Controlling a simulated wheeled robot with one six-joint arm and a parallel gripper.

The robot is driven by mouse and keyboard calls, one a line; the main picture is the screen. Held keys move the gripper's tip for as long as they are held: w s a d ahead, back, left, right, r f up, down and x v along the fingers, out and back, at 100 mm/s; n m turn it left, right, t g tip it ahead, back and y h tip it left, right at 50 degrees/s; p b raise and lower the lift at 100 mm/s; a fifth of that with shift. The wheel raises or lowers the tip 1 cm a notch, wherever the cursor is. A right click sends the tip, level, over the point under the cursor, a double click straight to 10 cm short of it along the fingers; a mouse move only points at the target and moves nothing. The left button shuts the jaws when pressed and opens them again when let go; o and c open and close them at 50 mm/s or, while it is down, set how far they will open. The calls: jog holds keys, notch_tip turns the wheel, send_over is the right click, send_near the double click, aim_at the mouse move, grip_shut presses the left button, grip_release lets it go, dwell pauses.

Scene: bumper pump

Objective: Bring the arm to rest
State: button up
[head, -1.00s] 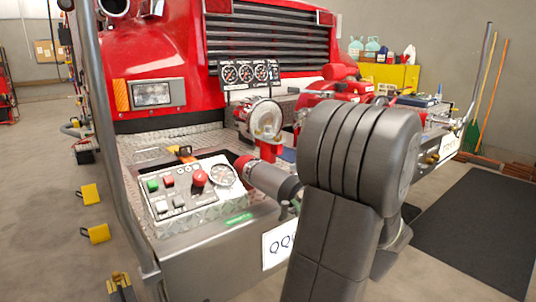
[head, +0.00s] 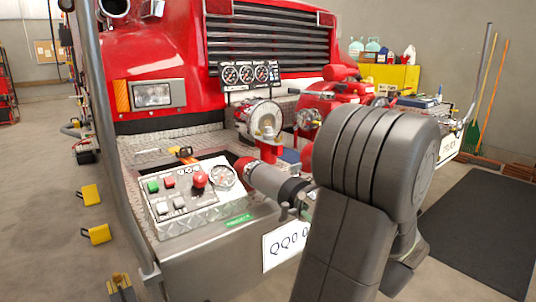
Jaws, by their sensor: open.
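My arm (head: 370,170) stands large in the right middle of the head view, in front of the truck's bumper. Its big dark grey joint is at the top and a link runs down to the lower edge. My gripper is not visible in this view. The red fire truck (head: 165,60) fills the back, with the bumper pump deck below its grille.
A control panel (head: 178,196) with buttons, a red knob and a dial sits on the bumper deck. Gauges (head: 246,74), a round metal fitting (head: 264,118) and a hose coupling (head: 272,182) are behind my arm. A dark mat (head: 480,235) lies on the right.

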aim_at(309, 196)
jog(key=v, duration=0.8)
jog(key=shift+m, duration=0.3)
jog(key=x, duration=1.3)
jog(key=shift+w+a+r+p, duration=0.1)
jog(key=shift+w+r+p, duration=0.05)
jog(key=shift+r+p, duration=0.2)
jog(key=shift+w+d+r+m+h+p, duration=0.15)
jog(key=shift+m+h+p, duration=0.1)
jog(key=shift+m+p, duration=0.25)
jog(key=shift+d+f+m+h+p, duration=0.15)
jog(key=shift+m+h+p, duration=0.15)
jog(key=shift+m, duration=0.2)
